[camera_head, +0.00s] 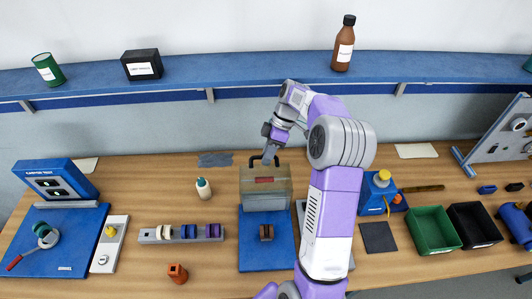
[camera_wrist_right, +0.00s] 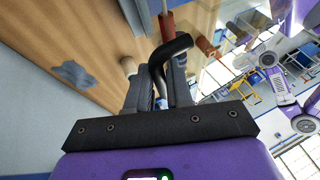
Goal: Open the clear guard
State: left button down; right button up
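The clear guard (camera_head: 281,199) is a see-through box with a red patch showing in it, at the back of a blue base plate (camera_head: 252,252) in the head view. A black bent handle (camera_wrist_right: 172,47) rises from its top edge. My right gripper (camera_head: 269,155) reaches down to this handle from above. In the right wrist view its two dark fingers (camera_wrist_right: 160,88) stand on either side of the handle bar and look closed on it. How far the guard is tilted is hard to tell. My left gripper is not in view.
A white bottle (camera_head: 204,188) and a grey rack of spools (camera_head: 160,234) stand left of the guard. A small dark block (camera_head: 266,232) sits on the base plate's front. Green (camera_head: 420,245) and black bins are at right. A blue shelf (camera_head: 250,83) runs behind.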

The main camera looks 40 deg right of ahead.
jog(key=o, duration=0.3)
jog(key=shift+w+d, duration=0.1)
jog(key=shift+r, duration=0.1)
jog(key=v, duration=0.7)
jog(key=shift+r, duration=0.2)
jog(key=shift+d, duration=0.1)
